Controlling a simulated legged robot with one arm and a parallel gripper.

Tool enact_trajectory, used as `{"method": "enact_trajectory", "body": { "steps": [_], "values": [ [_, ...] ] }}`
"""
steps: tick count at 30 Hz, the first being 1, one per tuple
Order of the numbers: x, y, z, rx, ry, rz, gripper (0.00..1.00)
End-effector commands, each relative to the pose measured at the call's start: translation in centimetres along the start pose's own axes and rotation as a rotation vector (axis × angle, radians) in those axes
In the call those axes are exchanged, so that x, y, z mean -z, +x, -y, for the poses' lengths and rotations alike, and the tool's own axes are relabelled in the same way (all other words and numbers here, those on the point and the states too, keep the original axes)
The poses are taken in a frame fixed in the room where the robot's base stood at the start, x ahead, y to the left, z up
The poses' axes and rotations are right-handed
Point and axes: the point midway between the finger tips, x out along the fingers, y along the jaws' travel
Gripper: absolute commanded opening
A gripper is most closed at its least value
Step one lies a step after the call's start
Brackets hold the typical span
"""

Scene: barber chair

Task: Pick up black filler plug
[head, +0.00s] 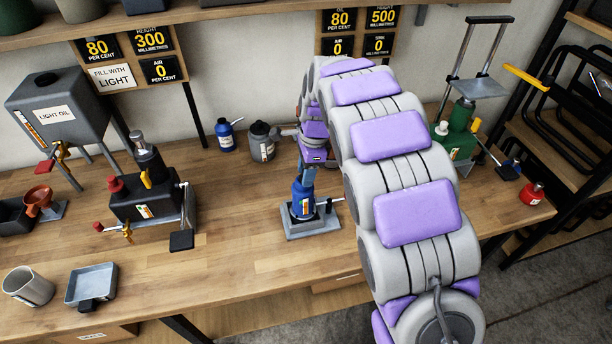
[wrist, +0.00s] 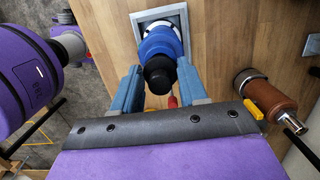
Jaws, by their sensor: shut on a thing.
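The black filler plug (wrist: 160,76) sits at the top of a blue bottle-like body (wrist: 157,44) in the wrist view. The blue body (head: 302,203) stands upright on a grey metal base (head: 312,226) at the middle of the bench in the head view. My gripper (wrist: 158,80) has its blue fingers on both sides of the black plug and is shut on it. The plug is at or very near the top of the blue body; I cannot tell whether a gap separates them. In the head view my gripper (head: 307,174) hides the plug from above.
A black jack (head: 145,190) and a grey light oil tank (head: 60,110) stand left. A green jack (head: 458,135) stands right. A blue bottle (head: 226,136) and a grey can (head: 262,142) are behind. A mug (head: 28,287) and tray (head: 91,284) lie front left. The front middle is clear.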

Motion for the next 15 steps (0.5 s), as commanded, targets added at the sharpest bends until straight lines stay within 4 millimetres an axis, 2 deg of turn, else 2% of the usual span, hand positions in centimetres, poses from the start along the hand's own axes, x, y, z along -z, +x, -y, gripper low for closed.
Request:
{"method": "enact_trajectory", "body": {
  "steps": [3,10,15],
  "values": [
    [0.0,0.0,0.0,0.0,0.0,0.0,0.09],
    [0.0,-0.2,0.0,0.0,0.0,0.0,0.09],
    [-0.1,-1.2,0.1,0.003,0.0,0.0,0.09]
  ]
}}
